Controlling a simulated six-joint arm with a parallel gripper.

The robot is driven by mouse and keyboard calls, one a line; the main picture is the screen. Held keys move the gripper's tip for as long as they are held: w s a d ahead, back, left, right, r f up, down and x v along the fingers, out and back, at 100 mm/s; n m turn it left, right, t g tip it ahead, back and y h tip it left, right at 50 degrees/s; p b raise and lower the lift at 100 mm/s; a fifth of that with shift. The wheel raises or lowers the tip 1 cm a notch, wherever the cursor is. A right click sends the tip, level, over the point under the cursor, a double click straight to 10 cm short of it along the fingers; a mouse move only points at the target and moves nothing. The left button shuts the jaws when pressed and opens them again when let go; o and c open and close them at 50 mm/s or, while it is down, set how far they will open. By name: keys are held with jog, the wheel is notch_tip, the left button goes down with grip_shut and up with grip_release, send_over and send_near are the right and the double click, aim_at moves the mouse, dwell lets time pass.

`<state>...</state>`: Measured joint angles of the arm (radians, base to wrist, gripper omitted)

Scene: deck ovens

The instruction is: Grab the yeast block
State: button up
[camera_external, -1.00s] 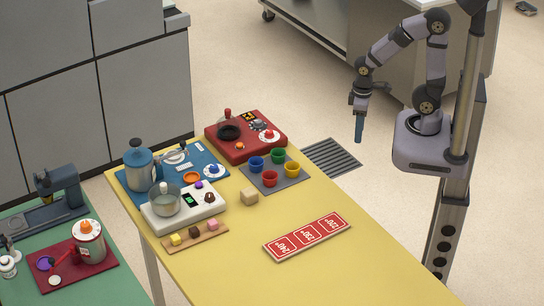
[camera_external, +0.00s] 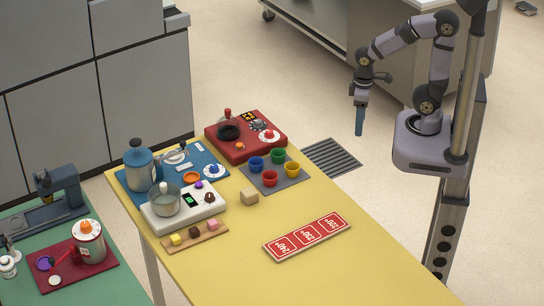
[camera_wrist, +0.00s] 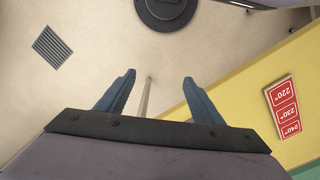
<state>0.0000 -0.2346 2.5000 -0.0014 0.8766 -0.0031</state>
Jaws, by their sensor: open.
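A small beige cube (camera_external: 249,197), which looks like the yeast block, sits on the yellow table (camera_external: 300,208) in the external view. It lies in front of the grey mat of coloured cups and right of the white scale. My gripper (camera_external: 359,122) is up beyond the table's right edge, well apart from the cube. In the wrist view my gripper (camera_wrist: 158,88) has its two blue fingers spread with nothing between them. The cube does not show in the wrist view.
A red sign board with temperatures (camera_external: 308,237) lies right of the cube. A wooden strip (camera_external: 196,238) with several small cubes, the white scale (camera_external: 182,212), the cup mat (camera_external: 270,184) and a red station (camera_external: 262,147) stand nearby. The front of the table is clear.

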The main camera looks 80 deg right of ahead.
jog(key=w+a+n+h+b, duration=0.2)
jog(key=w+n+h+b, duration=0.15)
jog(key=w+n, duration=0.55)
jog(key=n+t+h+b, duration=0.1)
jog(key=n+t+b, duration=1.05)
jog(key=n, duration=1.15)
send_over(252, 193)
jog(key=s+a+p, duration=0.2)
jog(key=s+a, duration=0.1)
jog(key=s, duration=0.2)
jog(key=t, duration=0.1)
jog(key=f, duration=0.5)
jog(key=d+f, duration=0.1)
jog(key=f, duration=0.2)
jog(key=shift+f, duration=0.5)
jog(key=shift+p+x, duration=0.85)
jog(key=shift+x, duration=2.75)
jog(key=shift+d+r, duration=0.1)
jog(key=shift+d, duration=0.1)
jog(key=c, duration=1)
